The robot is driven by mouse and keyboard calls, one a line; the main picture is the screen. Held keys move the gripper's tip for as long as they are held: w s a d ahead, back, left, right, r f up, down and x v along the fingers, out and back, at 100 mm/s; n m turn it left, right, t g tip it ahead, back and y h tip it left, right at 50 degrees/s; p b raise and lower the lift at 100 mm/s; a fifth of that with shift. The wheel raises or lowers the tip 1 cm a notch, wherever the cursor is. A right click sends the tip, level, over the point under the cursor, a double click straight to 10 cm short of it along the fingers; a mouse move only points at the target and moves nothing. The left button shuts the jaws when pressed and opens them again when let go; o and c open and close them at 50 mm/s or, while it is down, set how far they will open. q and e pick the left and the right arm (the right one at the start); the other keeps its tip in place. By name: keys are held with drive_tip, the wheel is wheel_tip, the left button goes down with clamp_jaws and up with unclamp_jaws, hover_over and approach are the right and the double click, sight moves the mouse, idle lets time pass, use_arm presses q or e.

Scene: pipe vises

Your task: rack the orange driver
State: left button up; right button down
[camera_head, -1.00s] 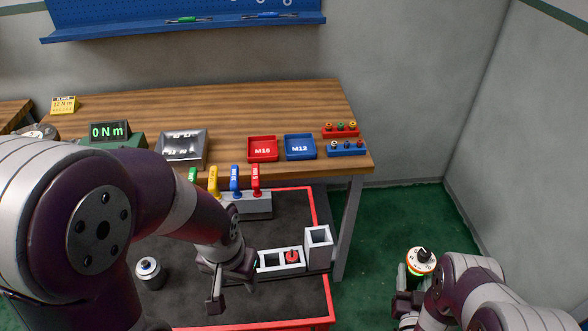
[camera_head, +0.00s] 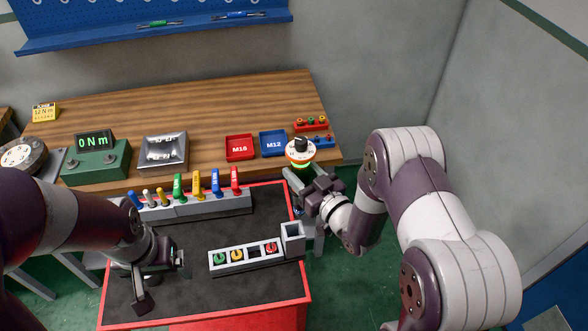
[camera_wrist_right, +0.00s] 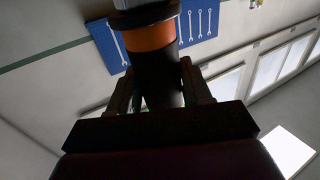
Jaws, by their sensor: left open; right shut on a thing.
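The orange driver (camera_head: 300,152) is upright in my right gripper (camera_head: 307,180), held beyond the right far corner of the cart. It has a white dial top with an orange ring and a black knob; green glows under the ring. In the right wrist view, its black body with an orange band (camera_wrist_right: 150,38) stands between the fingers. A grey rack (camera_head: 230,268) on the cart has a row of square pockets showing green, yellow-orange and red tops, with one dark pocket. A taller grey square holder (camera_head: 292,240) stands at its right end. My left gripper (camera_head: 162,283) is open and empty over the cart.
The red-edged cart (camera_head: 208,316) has dark matting and a grey stand (camera_head: 210,205) of coloured-handled tools at its back. The wooden bench (camera_head: 200,100) behind holds a red M16 tray (camera_head: 240,148), a blue M12 tray (camera_head: 273,143) and small socket holders (camera_head: 312,123).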

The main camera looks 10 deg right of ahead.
sight(294, 193)
drive_tip(key=shift+s+a+f+n+g+y, duration=0.15)
drive_tip(key=shift+s+a+n+y, duration=0.1)
drive_tip(key=shift+a+y, duration=0.15)
drive_tip(key=shift+s+a+f+n+g+y, duration=0.2)
drive_tip(key=shift+a+n+y, duration=0.1)
drive_tip(key=shift+a, duration=0.15)
drive_tip(key=shift+s+a+f, duration=0.1)
drive_tip(key=shift+a+f, duration=0.05)
drive_tip(key=shift+f, duration=0.1)
drive_tip(key=shift+s+f+b, duration=0.1)
drive_tip(key=shift+f+b, duration=0.25)
drive_tip(key=shift+b, duration=0.25)
drive_tip(key=shift+f+b, duration=0.6)
drive_tip(key=shift+f, duration=0.05)
